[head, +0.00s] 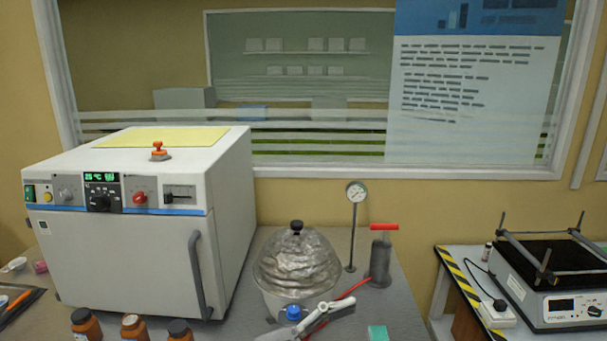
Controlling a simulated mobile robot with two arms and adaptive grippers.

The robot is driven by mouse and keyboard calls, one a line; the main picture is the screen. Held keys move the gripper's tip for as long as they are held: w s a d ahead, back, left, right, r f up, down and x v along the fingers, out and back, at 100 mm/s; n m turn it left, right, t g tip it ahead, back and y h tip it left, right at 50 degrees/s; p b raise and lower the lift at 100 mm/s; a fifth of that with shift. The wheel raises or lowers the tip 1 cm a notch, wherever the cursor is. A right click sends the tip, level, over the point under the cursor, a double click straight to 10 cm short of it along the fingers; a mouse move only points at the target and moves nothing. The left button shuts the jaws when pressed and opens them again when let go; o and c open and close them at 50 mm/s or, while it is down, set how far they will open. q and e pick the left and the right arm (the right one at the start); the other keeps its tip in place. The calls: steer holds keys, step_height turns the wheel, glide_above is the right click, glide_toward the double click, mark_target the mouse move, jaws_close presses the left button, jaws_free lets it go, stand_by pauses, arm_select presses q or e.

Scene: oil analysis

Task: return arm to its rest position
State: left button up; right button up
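Neither of my grippers can be made out in the head view, and no arm of mine is clearly visible.
A white oven (120,262) with a closed door stands at left. The domed vessel (297,264), gauge (357,192) and red-handled pump (380,262) stand right of it. Brown bottles (133,328) line the front. A shaker (566,304) sits on the right table.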

arm_select(q)
steer(key=w+a+n+t+y, duration=0.3)
steer(key=a+n+t+y, duration=0.3)
steer(key=a+n+t, duration=0.2)
steer(key=w+a+n+t+y, duration=0.4)
steer(key=a+n+t+y, duration=0.1)
steer(key=a+n+t, duration=0.25)
steer(key=s+a+f+n+g+y, duration=0.4)
steer(key=a+f+n+g+y, duration=0.2)
steer(key=a+f+y, duration=0.65)
steer(key=s+f+m+g+h, duration=0.2)
steer(key=s+f+g, duration=0.5)
steer(key=s, duration=0.4)
steer(key=s+f+m+g+h, duration=0.15)
steer(key=s+f+g, duration=0.25)
steer(key=s+f, duration=0.65)
step_height(320, 180, down, 24)
steer(key=s+g, duration=0.1)
steer(key=s, duration=0.1)
steer(key=s+a+f+g, duration=0.1)
steer(key=s+a+f, duration=0.1)
steer(key=s+f, duration=1.4)
steer(key=shift+s+a+f+g, duration=0.35)
steer(key=shift+s+f, duration=0.05)
steer(key=shift+f, duration=0.45)
steer(key=shift+c, duration=0.3)
